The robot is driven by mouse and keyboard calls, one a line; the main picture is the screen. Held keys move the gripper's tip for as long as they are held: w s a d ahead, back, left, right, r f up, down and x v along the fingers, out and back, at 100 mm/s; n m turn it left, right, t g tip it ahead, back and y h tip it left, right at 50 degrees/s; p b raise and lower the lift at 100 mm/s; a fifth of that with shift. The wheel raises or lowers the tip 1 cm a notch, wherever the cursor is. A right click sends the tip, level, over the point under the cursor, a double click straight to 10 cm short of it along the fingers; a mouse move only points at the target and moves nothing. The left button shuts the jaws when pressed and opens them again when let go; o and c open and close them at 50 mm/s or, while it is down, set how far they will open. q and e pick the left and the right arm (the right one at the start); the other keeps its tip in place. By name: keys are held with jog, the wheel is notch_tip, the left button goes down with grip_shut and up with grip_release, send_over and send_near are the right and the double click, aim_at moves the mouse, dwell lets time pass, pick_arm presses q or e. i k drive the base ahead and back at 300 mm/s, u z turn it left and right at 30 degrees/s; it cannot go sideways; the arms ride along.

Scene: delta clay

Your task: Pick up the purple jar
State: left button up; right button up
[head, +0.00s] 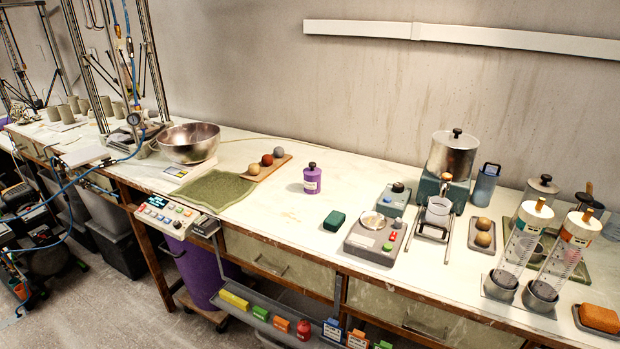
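The purple jar (312,180) stands upright on the white worktop (270,213), near the middle of the head view. It has a dark knob-topped lid and a pale label on its front. Nothing touches it, and there is bare worktop around it. Neither of my grippers shows in the head view.
Left of the jar are a wooden board (275,168) with three clay balls, a green mat (216,191) and a metal bowl (190,143). Worktop in front is clear.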

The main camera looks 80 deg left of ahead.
aim_at(312, 185)
jog(key=u, duration=0.65)
jog(key=i, duration=0.85)
jog(key=u, duration=0.95)
jog(key=i, duration=0.25)
jog(key=u, duration=0.25)
